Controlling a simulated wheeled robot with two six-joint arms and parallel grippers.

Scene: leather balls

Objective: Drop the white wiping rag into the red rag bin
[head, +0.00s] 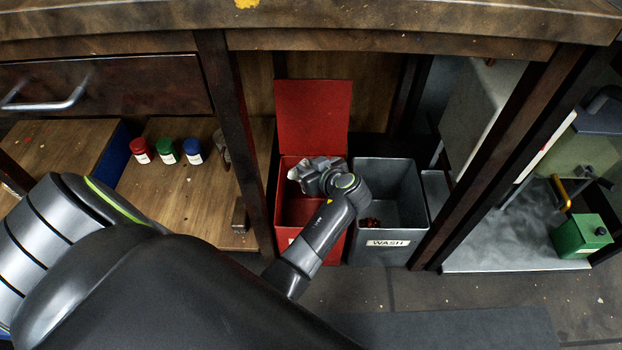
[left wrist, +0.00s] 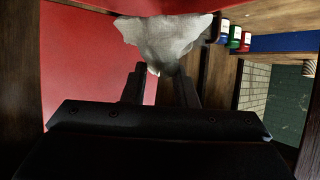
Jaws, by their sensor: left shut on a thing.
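The white wiping rag (left wrist: 165,38) is a crumpled whitish cloth at the fingertips of my left gripper (left wrist: 160,72), which is shut on it. In the head view the rag (head: 296,172) shows small and pale at the end of my left gripper (head: 308,172). The red rag bin (head: 297,212) stands under the bench with its red lid (head: 313,115) raised at the back. The gripper and rag are over the bin's opening, toward its back. My arm hides part of the bin's front and inside. My right gripper is not in view.
A grey bin marked WASH (head: 390,243) stands right beside the red bin, with a dark red thing inside. A bench leg (head: 235,140) is close on the left. Red, green and blue jars (head: 166,150) stand on the shelf. The bench top (head: 420,18) overhangs above.

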